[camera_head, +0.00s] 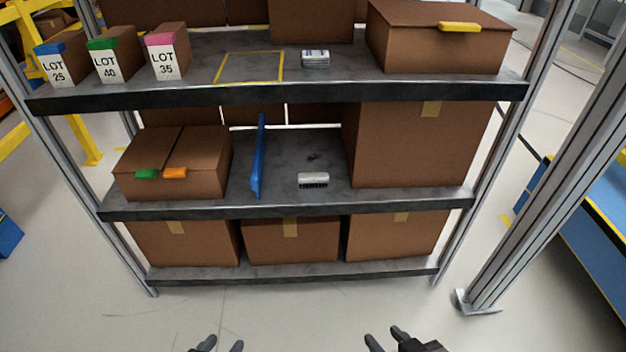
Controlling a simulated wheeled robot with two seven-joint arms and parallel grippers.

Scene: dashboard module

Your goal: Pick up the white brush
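A white brush (313,180) with dark bristles lies near the front edge of the middle shelf (290,204). It sits between a blue upright divider (259,158) on its left and a large brown box on its right. My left gripper (220,343) and my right gripper (385,339) show at the bottom edge of the view. Both are low in front of the rack, well apart from the brush. The fingers of each are spread with nothing between them. Most of both arms is out of view.
A large box (420,145) fills the middle shelf's right side; a smaller box (175,165) with green and orange tags stands left. The top shelf (290,93) overhangs, with lot-labelled boxes (165,56) and a small white-and-grey item (315,58). Metal posts (550,180) stand right.

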